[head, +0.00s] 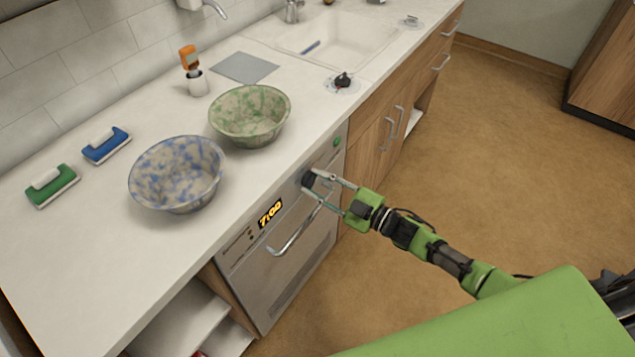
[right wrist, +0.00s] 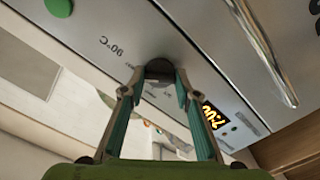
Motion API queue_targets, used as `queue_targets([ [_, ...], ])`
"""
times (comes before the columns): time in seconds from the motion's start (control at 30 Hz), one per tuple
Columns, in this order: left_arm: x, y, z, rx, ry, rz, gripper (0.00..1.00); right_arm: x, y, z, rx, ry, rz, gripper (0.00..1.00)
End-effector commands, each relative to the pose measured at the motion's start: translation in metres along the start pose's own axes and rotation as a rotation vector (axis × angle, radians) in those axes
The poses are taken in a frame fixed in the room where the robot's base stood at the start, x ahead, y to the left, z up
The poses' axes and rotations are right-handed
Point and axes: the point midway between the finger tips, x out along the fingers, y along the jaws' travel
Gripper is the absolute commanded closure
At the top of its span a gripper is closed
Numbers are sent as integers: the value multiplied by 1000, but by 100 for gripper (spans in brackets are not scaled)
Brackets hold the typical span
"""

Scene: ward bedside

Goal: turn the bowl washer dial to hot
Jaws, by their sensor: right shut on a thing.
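The bowl washer (head: 290,250) is the steel-fronted machine under the counter. Its dark dial (head: 308,179) sits on the control strip, right of the lit 7:00 display (head: 270,215). My right gripper (head: 316,186) is at the dial with its fingers around it, shut on it. In the right wrist view the dial (right wrist: 159,70) shows between the fingertips, and a "90 °C" mark is printed beside it. The fingers partly hide the dial, so I cannot tell where its pointer stands. My left gripper is not in view.
A green button (head: 337,142) is on the washer's front, right of the dial. The door handle (head: 296,230) runs below the display, close under the gripper. A blue speckled bowl (head: 178,174) and a green speckled bowl (head: 250,115) stand on the counter above. Open floor lies to the right.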

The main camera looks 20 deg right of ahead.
Motion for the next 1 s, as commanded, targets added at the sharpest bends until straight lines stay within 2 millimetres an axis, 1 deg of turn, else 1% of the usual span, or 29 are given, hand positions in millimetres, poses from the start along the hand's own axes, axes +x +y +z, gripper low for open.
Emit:
queue_targets([
  [0.1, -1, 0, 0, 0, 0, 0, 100, 0, 0, 1, 59, -3, -1, 92],
  [0.33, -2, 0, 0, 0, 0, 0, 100, 0, 0, 1, 131, -3, -1, 92],
  [0.87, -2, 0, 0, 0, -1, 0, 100, -1, -1, 1, 154, -3, -1, 92],
  [0.9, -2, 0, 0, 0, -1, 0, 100, -1, -1, 1, 154, -3, -1, 63],
  [0.93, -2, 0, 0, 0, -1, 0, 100, 0, -1, 1, 154, -3, -1, 55],
  [1.0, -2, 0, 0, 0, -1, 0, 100, 0, -1, 1, 154, -2, -1, 54],
])
